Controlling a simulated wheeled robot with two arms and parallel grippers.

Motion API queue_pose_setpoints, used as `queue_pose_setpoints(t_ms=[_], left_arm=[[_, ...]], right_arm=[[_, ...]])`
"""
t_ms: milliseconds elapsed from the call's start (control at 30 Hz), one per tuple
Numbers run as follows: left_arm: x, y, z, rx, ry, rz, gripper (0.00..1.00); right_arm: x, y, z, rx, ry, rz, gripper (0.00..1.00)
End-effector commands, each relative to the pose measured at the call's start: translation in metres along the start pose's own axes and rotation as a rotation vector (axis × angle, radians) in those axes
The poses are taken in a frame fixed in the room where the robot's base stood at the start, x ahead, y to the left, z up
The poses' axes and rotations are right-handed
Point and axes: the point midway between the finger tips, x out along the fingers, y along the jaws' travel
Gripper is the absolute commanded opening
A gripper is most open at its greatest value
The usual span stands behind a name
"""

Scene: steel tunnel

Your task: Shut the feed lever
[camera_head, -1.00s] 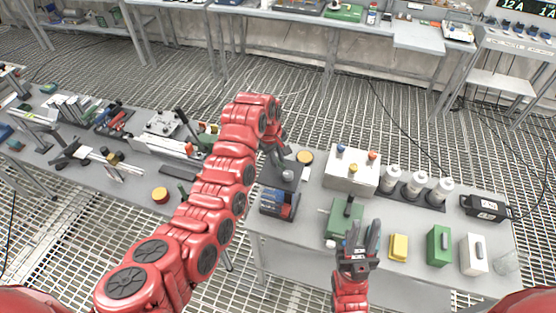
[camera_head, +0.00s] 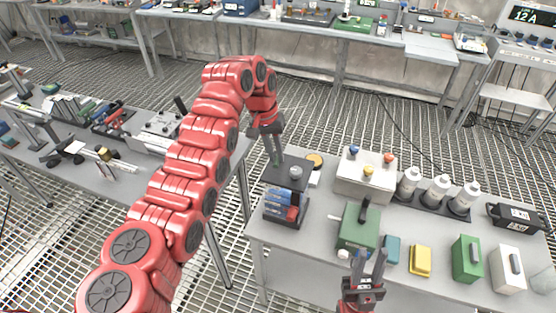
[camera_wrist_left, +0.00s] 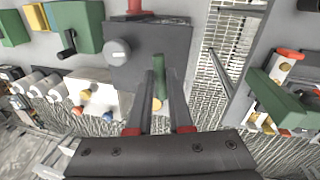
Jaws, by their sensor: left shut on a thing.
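A dark grey box (camera_head: 287,169) with a round grey knob (camera_head: 295,172) on top stands at the left end of the right-hand table. A green handle (camera_wrist_left: 160,76), which looks like the feed lever, stands at the edge of this box. The box (camera_wrist_left: 150,50) and knob (camera_wrist_left: 117,50) also show in the left wrist view. My left gripper (camera_head: 274,152) comes down from above and is shut on the green handle, one finger on each side. The handle's lower end is unclear. My right gripper (camera_head: 369,268) is open and empty in front of a green machine (camera_head: 357,230).
A rack with blue and red items (camera_head: 284,208) stands just in front of the dark box. A white box with coloured knobs (camera_head: 365,178) and white bottles (camera_head: 437,190) are to the right. A yellow block (camera_head: 420,260) lies near the front edge.

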Motion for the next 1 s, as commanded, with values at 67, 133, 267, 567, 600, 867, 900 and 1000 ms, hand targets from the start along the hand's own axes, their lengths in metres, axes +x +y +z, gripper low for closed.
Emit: queue_pose_setpoints(t_ms=[67, 133, 267, 567, 600, 867, 900, 1000], left_arm=[[-0.0002, -0.0016, -0.0015, 0.037, -0.003, -0.002, 0.00], [-0.0007, -0.0022, -0.0011, 0.067, -0.011, -0.002, 0.00], [-0.0012, -0.0033, -0.0012, 0.108, -0.020, -0.001, 0.00], [-0.0030, -0.0038, -0.0026, 0.151, -0.024, -0.001, 0.00], [-0.0031, -0.0038, -0.0027, 0.152, -0.023, -0.001, 0.00], [-0.0033, -0.0039, -0.0028, 0.152, -0.023, -0.001, 0.00], [-0.0033, -0.0039, -0.0028, 0.152, -0.023, -0.001, 0.00], [-0.0031, -0.0040, -0.0027, 0.152, -0.024, -0.001, 0.33]], right_arm=[[-0.0057, -0.0003, 0.0010, 0.000, 0.000, 0.000, 0.31], [-0.0078, -0.0004, 0.0014, 0.000, 0.000, 0.000, 0.31], [-0.0105, -0.0005, 0.0018, 0.000, 0.000, 0.000, 0.31], [-0.0127, -0.0006, 0.0022, 0.000, 0.000, 0.000, 0.31], [-0.0127, -0.0006, 0.0022, 0.000, 0.000, 0.000, 0.31], [-0.0125, -0.0006, 0.0021, 0.000, 0.000, 0.000, 0.31], [-0.0125, -0.0006, 0.0021, 0.000, 0.000, 0.000, 0.31], [-0.0125, -0.0006, 0.0022, 0.000, 0.000, 0.000, 0.31]])
